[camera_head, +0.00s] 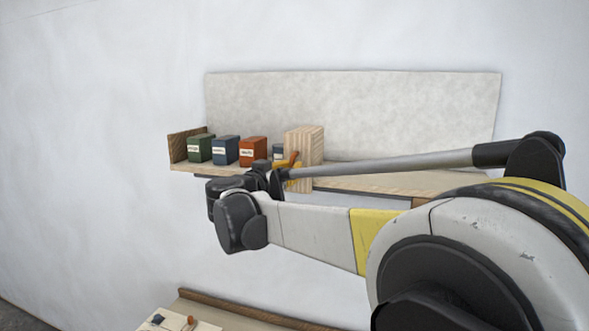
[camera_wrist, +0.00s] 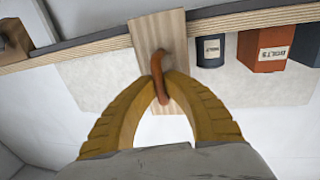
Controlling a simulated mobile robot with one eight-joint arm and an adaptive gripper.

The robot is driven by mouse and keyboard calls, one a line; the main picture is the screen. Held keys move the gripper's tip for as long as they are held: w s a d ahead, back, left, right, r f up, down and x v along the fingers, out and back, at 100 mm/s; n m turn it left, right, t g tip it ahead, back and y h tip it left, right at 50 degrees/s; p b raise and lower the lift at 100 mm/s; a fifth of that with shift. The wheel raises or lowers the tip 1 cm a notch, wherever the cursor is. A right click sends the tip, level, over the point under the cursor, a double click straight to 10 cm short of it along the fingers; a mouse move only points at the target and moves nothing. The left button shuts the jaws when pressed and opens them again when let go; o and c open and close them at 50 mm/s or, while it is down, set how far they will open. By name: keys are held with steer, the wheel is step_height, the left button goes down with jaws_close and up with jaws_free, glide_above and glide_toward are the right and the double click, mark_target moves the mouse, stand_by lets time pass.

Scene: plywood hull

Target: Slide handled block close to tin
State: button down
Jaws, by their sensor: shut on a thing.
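The handled block (camera_head: 306,146) is a tall pale wooden block standing on the wall shelf. In the wrist view, the block (camera_wrist: 146,31) shows its front face with an orange-brown handle (camera_wrist: 158,72). My gripper's yellow fingers (camera_wrist: 161,84) are shut on this handle; the gripper (camera_head: 288,171) partly hides the block's lower front in the head view. The small dark blue-grey tin (camera_wrist: 210,50) has a pale label and stands beside the block, with a narrow gap between them. In the head view the tin (camera_head: 278,152) shows just left of the block, partly hidden by my gripper.
Orange (camera_head: 252,150), blue (camera_head: 226,150) and green (camera_head: 199,148) labelled boxes stand left of the tin on the shelf (camera_head: 375,183). A brown end board (camera_head: 180,146) closes the left end. The shelf right of the block looks mostly clear, partly hidden by my arm.

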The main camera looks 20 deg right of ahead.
steer(key=c, duration=1.5)
jaws_free()
steer(key=shift+o, duration=0.2)
steer(key=v, duration=1.2)
